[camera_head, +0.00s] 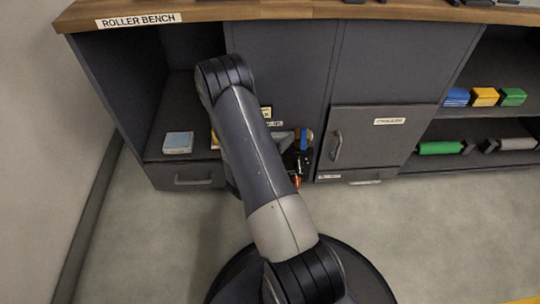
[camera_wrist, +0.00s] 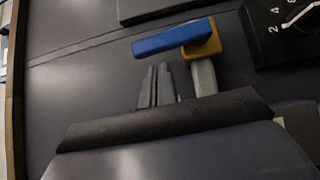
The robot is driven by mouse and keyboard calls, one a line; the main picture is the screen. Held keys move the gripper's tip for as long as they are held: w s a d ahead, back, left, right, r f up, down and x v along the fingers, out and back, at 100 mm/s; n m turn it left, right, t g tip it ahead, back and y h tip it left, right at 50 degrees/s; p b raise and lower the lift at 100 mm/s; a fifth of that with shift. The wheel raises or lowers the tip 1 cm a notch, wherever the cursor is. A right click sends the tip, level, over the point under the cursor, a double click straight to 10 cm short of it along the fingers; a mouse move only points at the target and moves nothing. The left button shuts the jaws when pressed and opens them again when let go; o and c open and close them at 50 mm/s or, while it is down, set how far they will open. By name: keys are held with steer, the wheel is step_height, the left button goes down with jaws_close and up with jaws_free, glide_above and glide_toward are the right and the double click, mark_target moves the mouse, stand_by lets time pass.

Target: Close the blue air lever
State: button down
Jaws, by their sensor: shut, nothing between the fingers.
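The blue air lever (camera_wrist: 172,38) shows in the wrist view as a flat blue bar reaching left from a yellow valve body (camera_wrist: 204,46). The yellow body sits on a grey stem (camera_wrist: 204,78). My gripper (camera_wrist: 158,76) is shut and empty, its fingertips just below the blue bar in the picture and left of the stem. I cannot tell whether they touch the lever. In the head view a small blue patch (camera_head: 304,140) shows beside the end of my arm, too small to make out clearly. My fingers are hard to make out there.
A black box with a numbered dial (camera_wrist: 290,28) is right of the valve. In the head view the roller bench (camera_head: 280,10) has a cabinet door with a handle (camera_head: 365,138) to the right and a drawer (camera_head: 190,178) at lower left. Open floor (camera_head: 440,225) lies in front.

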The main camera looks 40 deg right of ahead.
steer(key=w+p+v, duration=0.1)
steer(key=v, duration=1.1)
steer(key=shift+w+a+f+p, duration=0.15)
steer(key=shift+w+f+p, duration=0.05)
steer(key=shift+w+p, duration=0.15)
steer(key=s+x, duration=0.3)
steer(key=x, duration=0.9)
steer(key=shift+w+d+r, duration=0.15)
steer(key=shift+w+d, duration=0.15)
steer(key=shift+d, duration=0.35)
steer(key=shift+b, duration=0.4)
